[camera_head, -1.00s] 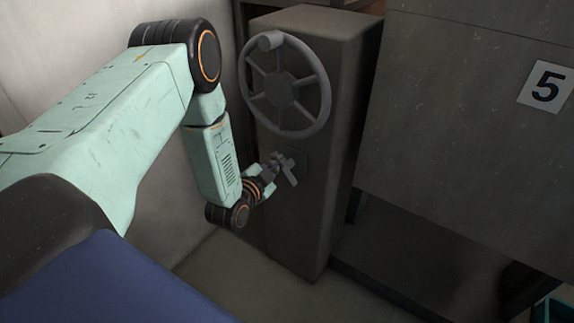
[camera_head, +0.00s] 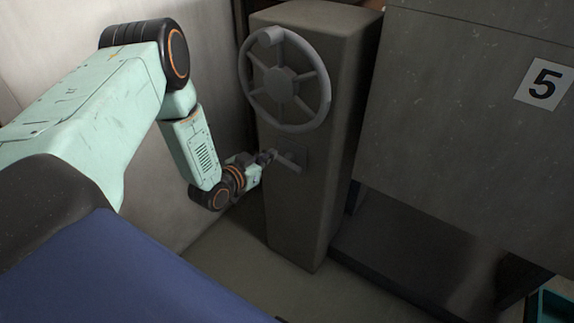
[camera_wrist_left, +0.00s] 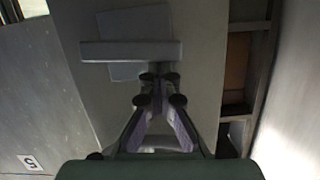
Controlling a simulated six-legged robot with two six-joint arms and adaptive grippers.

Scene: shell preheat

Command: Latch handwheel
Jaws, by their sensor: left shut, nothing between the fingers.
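The grey spoked handwheel (camera_head: 322,92) is on the front of a tall grey pedestal, with a round knob at its upper left rim. Below it, a small grey lever (camera_head: 291,164) slants down to the right across a square plate. In the left wrist view the lever (camera_wrist_left: 115,50) is a flat bar over the plate (camera_wrist_left: 120,22). My left gripper (camera_head: 268,156) is at the lever's left end in the head view. In the left wrist view its fingertips (camera_wrist_left: 158,75) are together and empty, close to the bar; I cannot tell whether they touch it. My right gripper is out of view.
The pedestal (camera_head: 300,215) stands on the floor beside a pale wall. A large grey panel with a "5" sign (camera_head: 543,84) is to the right. A teal bin (camera_head: 553,305) shows at the lower right corner. Some floor (camera_head: 240,250) in front is clear.

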